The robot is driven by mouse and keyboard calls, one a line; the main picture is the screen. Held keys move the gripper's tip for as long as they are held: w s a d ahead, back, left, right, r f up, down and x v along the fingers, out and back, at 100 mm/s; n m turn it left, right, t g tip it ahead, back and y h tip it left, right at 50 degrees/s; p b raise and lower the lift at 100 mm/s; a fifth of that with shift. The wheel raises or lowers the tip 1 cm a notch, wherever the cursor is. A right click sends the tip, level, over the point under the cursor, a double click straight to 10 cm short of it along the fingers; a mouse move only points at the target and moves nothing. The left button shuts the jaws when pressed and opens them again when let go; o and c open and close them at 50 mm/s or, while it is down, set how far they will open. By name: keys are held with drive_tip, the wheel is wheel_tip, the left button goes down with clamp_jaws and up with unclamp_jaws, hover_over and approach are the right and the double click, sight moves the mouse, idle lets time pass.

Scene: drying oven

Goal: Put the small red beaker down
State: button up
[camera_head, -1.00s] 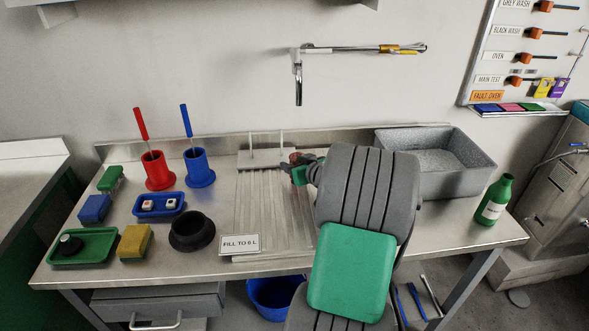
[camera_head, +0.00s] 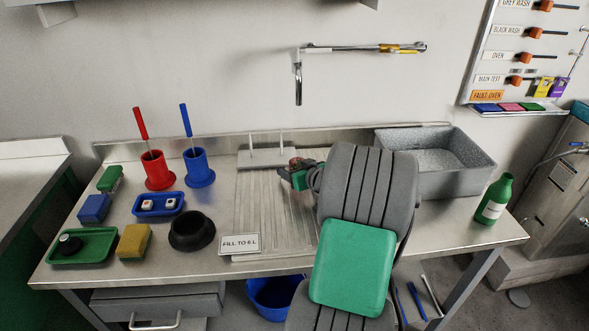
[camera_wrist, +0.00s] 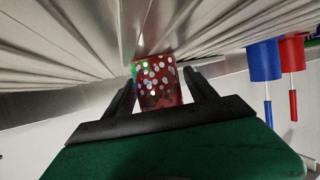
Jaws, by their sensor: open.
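The small red beaker (camera_wrist: 158,72), speckled with pale dots, is between the two fingers of my gripper (camera_wrist: 161,90) in the wrist view. The fingers are open, one on each side of it. The wrist picture is turned over, with the ribbed drainboard (camera_wrist: 70,35) at the top and the beaker's end close to it. I cannot tell whether it touches the board. In the head view my gripper (camera_head: 287,172) is low over the ribbed drainboard (camera_head: 265,205), and my arm hides part of the area. A small reddish patch (camera_head: 297,162) shows there, probably the beaker.
A rack with two upright pegs (camera_head: 262,158) stands behind the gripper. Larger red (camera_head: 157,172) and blue (camera_head: 198,169) pots stand left. A grey basin (camera_head: 455,185) and green bottle (camera_head: 494,200) are right. A "FILL TO 6 L" sign (camera_head: 239,243) is at the front.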

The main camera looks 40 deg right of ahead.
drive_tip(key=v, duration=1.2)
drive_tip(key=shift+r, duration=0.1)
drive_tip(key=w+a, duration=0.1)
drive_tip(key=a, duration=0.1)
drive_tip(key=w+a+n+g+y+p, duration=0.1)
drive_tip(key=a, duration=0.2)
drive_tip(key=w+a+y+p, duration=0.1)
drive_tip(key=a, duration=0.1)
drive_tip(key=shift+w+a+r+g, duration=0.1)
drive_tip(key=shift+a+r+g, duration=0.05)
drive_tip(key=shift+r+g, duration=0.2)
drive_tip(key=a+g+p, duration=0.1)
drive_tip(key=a, duration=0.2)
drive_tip(key=a+n+g+y+p, duration=0.1)
drive_tip(key=a, duration=0.3)
drive_tip(key=a+r+g+p, duration=0.1)
drive_tip(key=a, duration=0.3)
drive_tip(key=shift+w+a+n+y, duration=0.25)
drive_tip(key=shift+n+y, duration=0.05)
drive_tip(key=shift+n, duration=0.1)
drive_tip(key=s+a+r+g+p, duration=0.2)
drive_tip(key=s+a, duration=0.4)
drive_tip(key=a, duration=0.1)
drive_tip(key=s+a+r+g+p, duration=0.2)
drive_tip(key=s+a+g+p, duration=0.1)
drive_tip(key=s+a, duration=0.3)
drive_tip(key=shift+a+r+h, duration=0.4)
drive_tip(key=shift+a, duration=0.6)
drive_tip(key=shift+w, duration=0.1)
